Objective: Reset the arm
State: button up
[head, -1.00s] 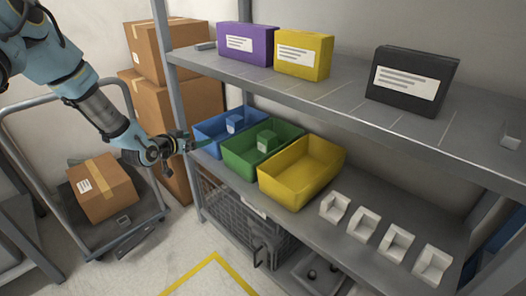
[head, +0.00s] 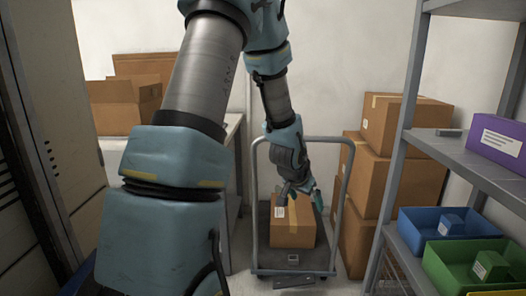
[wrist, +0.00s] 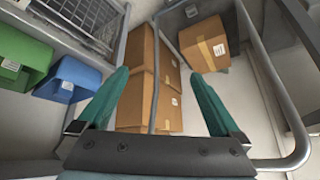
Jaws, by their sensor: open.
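My gripper (head: 300,190) shows in the head view in front of the cart, over the cardboard box on it. In the wrist view my gripper (wrist: 160,100) has its two green fingers spread wide apart. Nothing is between the fingertips, and cardboard boxes show beyond them. My arm bends down from the top of the head view, with a large link close to the camera.
A cart (head: 256,240) carries a cardboard box (head: 292,222). Stacked boxes (head: 395,135) stand beside the shelf (head: 465,165). The shelf holds a blue bin (head: 410,232), a green bin (head: 440,272) and a purple box (head: 498,143). A box-topped table (head: 232,125) stands behind my arm.

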jog(key=s+a+r+n+g+y, duration=0.2)
jog(key=s+a+r+n, duration=0.1)
jog(key=s+a, duration=0.6)
jog(key=s+a+r+n+g+y, duration=0.2)
jog(key=s+a+r+n, duration=0.15)
jog(key=s+a, duration=0.5)
notch_tip(320, 180, up, 12)
jog(key=w+a+p, duration=0.1)
jog(key=a+p, duration=0.1)
jog(key=p, duration=1)
jog(key=shift+w+a+n, duration=0.1)
jog(key=shift+n, duration=0.15)
jog(key=shift+c, duration=0.2)
